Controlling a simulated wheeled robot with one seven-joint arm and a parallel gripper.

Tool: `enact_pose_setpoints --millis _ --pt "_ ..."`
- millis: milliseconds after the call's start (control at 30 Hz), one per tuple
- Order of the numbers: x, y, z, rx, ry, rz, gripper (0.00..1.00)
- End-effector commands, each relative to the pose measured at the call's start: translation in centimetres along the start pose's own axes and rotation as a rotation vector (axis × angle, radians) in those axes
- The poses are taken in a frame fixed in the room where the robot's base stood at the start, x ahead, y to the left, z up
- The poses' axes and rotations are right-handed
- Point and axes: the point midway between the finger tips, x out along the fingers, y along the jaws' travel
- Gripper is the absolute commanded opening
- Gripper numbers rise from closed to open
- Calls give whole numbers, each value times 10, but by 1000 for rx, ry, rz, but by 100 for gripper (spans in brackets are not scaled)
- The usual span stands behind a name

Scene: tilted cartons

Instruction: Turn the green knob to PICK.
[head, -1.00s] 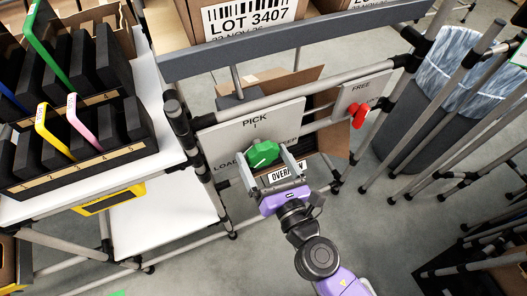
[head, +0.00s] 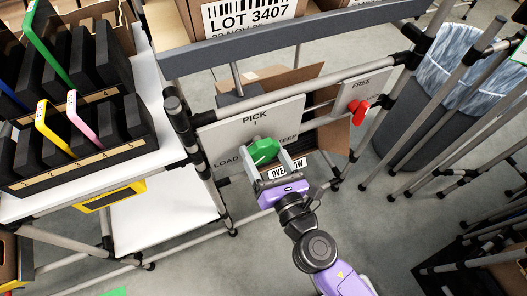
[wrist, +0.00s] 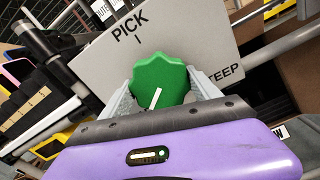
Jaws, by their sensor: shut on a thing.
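The green knob (head: 264,151) sits on a grey panel (head: 215,137) marked PICK at the top, LOAD at the left and a partly hidden word ending in TEEP at the right. The knob also shows in the wrist view (wrist: 162,75), with a white pointer line on its near side. In the head view the line lies at the knob's lower left, toward LOAD and away from PICK; its exact angle is hard to tell. My gripper (head: 268,164) is shut on the knob, one finger on each side. In the wrist view the fingers (wrist: 160,98) flank it.
A red knob (head: 359,111) sits on a smaller panel marked FREE to the right. A grey rail (head: 300,40) crosses above. A white shelf with black bins (head: 75,165) stands at left, a lined waste bin (head: 430,80) at right.

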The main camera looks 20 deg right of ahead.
Motion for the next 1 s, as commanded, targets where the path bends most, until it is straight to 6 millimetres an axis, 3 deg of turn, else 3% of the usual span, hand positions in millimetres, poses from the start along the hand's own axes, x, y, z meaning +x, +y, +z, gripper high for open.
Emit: enact_pose_setpoints --millis 367,1000 --pt "0 -1 -1 241 -1 -1 31" --pt "0 -1 -1 851 -1 -2 31"
